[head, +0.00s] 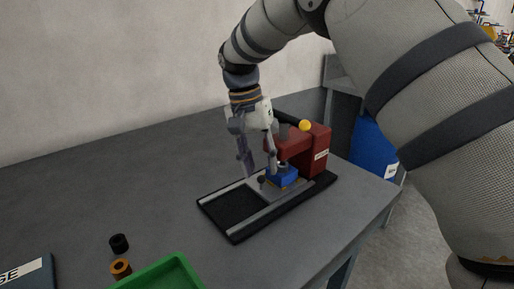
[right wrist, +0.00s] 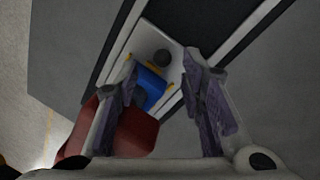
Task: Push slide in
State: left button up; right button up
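My right gripper (head: 260,174) points down over the slide near the knob, fingers apart. Contact with the knob cannot be told. My left gripper is out of view.
The press has a yellow ball (head: 305,125) on top. A black coil (head: 119,243), a copper-coloured coil (head: 121,268) and a green tray (head: 165,274) are at the front left of the grey table (head: 130,180). A blue bin (head: 370,145) stands beyond the table's right edge.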

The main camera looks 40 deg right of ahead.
notch_tip(320, 180, up, 10)
jog(key=w+a, duration=0.1)
jog(key=shift+w, duration=0.2)
jog(key=shift+a, duration=0.1)
